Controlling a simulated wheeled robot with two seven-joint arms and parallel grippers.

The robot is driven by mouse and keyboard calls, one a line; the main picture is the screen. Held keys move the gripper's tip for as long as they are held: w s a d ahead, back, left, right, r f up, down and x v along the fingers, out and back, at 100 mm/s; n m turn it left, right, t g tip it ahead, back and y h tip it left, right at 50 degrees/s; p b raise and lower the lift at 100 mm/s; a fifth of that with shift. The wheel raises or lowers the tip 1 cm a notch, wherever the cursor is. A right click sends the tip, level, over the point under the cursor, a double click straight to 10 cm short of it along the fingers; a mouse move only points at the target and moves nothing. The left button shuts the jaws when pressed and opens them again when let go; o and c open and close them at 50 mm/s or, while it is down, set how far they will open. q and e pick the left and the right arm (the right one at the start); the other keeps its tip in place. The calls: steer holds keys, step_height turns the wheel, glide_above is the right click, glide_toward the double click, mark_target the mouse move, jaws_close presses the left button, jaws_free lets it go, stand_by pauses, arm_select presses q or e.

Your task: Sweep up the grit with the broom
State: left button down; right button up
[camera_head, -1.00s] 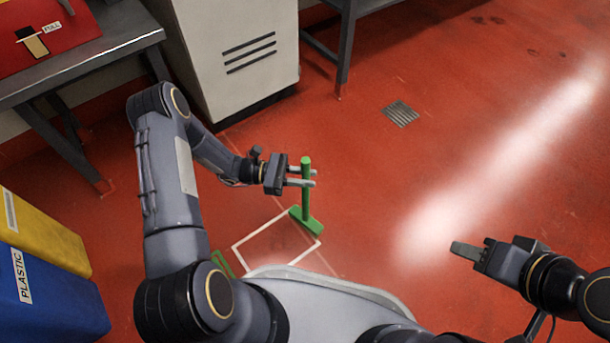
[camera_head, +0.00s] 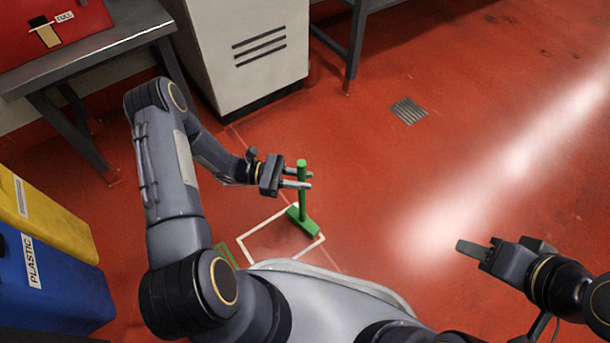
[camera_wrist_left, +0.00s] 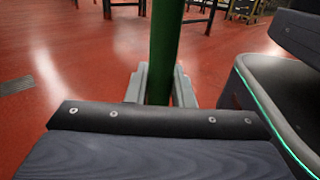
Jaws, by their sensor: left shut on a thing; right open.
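A green broom (camera_head: 302,199) stands nearly upright in the head view, with its wide head low over a white outlined square on the floor. My left gripper (camera_head: 297,180) is shut on the broom's handle. In the left wrist view the green handle (camera_wrist_left: 165,50) rises between the two fingers (camera_wrist_left: 160,85). I cannot tell whether the broom head touches the floor. My right gripper (camera_head: 477,250) is open and empty at the right, above the red floor. I can make out no grit in these frames.
A white floor outline (camera_head: 258,228) lies below the broom, with a green piece (camera_head: 227,254) at its left. Blue (camera_head: 60,290) and yellow (camera_head: 55,225) bins stand at left. A grey cabinet (camera_head: 240,50) and workbench (camera_head: 95,45) stand behind. A floor drain (camera_head: 409,110) lies among open floor.

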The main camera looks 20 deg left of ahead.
arm_select(q)
steer(key=s+a, duration=1.3)
steer(key=s, duration=0.4)
steer(key=shift+a+p, duration=0.2)
steer(key=shift+p, duration=0.15)
stand_by(1.6)
steer(key=shift+f, duration=0.1)
steer(key=w+d+r, duration=0.1)
steer(key=w+d, duration=0.6)
steer(key=w, duration=0.3)
steer(key=w+d+r+b, duration=0.1)
steer(key=w+d, duration=0.7)
steer(key=w, duration=0.1)
steer(key=shift+w+d, duration=0.25)
steer(key=shift+w, duration=0.15)
steer(key=shift+f, duration=0.8)
stand_by(0.9)
